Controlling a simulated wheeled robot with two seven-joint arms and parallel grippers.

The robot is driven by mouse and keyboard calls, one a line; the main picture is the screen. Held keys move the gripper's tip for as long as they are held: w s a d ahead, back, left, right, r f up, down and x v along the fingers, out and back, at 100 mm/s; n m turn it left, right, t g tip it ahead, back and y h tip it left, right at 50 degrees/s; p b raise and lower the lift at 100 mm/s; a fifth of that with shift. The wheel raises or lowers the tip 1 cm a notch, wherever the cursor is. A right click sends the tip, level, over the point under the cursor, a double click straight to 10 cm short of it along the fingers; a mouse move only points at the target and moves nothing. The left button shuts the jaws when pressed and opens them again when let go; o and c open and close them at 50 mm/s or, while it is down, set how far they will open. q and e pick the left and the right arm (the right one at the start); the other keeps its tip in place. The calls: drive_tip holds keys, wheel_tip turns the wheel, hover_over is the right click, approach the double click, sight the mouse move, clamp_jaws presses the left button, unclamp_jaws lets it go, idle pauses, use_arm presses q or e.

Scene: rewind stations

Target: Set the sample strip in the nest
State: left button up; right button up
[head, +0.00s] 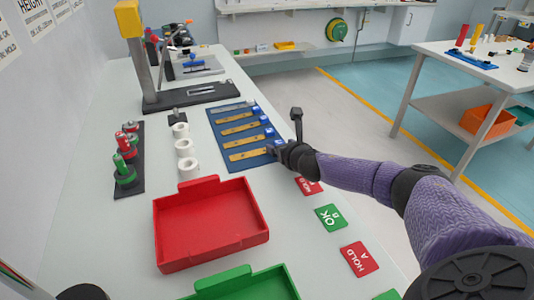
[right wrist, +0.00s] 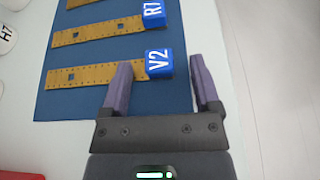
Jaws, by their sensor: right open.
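Several tan sample strips with blue end blocks lie side by side on a blue mat (head: 217,135). The nearest strip (head: 250,155) also shows in the right wrist view (right wrist: 85,83), with its block marked V2 (right wrist: 159,64). My right gripper (head: 281,147) is at the right edge of the mat, by that block. In the right wrist view its open fingers (right wrist: 160,62) stand on either side of the V2 block, apart from it. A black base (head: 170,103) with a pale recess stands behind the mat; I cannot tell whether it is the nest. My left gripper is not in view.
A red tray (head: 210,225) and a green tray (head: 245,286) are in front. White rolls (head: 186,147) and a black rack of spools (head: 127,165) stand left of the mat. Red and green cards (head: 330,217) line the right table edge. A yellow-topped post (head: 129,18) rises behind.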

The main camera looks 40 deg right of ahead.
drive_tip(key=shift+r, duration=0.1)
clamp_jaws()
